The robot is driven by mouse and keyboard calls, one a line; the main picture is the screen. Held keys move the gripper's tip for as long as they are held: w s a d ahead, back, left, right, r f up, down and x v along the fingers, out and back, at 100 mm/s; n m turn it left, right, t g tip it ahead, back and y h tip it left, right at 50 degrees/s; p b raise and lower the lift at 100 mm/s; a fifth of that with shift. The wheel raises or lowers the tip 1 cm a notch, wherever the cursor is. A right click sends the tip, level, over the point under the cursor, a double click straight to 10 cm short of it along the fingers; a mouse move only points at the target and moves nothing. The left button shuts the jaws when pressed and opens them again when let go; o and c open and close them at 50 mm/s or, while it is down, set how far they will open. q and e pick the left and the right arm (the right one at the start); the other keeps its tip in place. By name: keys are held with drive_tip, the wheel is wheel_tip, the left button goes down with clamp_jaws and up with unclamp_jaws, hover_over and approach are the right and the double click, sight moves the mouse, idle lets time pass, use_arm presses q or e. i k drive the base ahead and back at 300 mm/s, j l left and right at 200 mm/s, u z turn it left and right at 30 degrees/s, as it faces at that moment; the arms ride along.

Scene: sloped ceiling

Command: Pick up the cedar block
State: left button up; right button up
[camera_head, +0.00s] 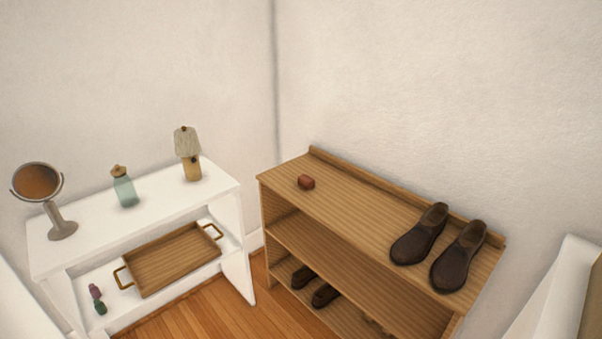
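A small reddish-brown block (306,182), which looks like the cedar block, lies on the top board of the wooden shoe rack (345,195), near its left end. It stands clear of the other things on that board. Neither of my grippers shows in the head view.
A pair of dark brown shoes (418,236) stands on the right of the rack's top, and more shoes (302,277) sit lower down. A white shelf (158,221) at left holds a round mirror (37,181), a glass bottle (124,191), a lamp (188,143) and a wooden tray (172,262). Wood floor (212,312) lies between.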

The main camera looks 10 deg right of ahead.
sight(305, 181)
drive_tip(key=i+j, duration=0.3)
drive_tip(key=i, duration=0.25)
drive_tip(key=i+j+z, duration=0.1)
drive_tip(key=i+j, duration=0.2)
drive_tip(key=i, duration=0.25)
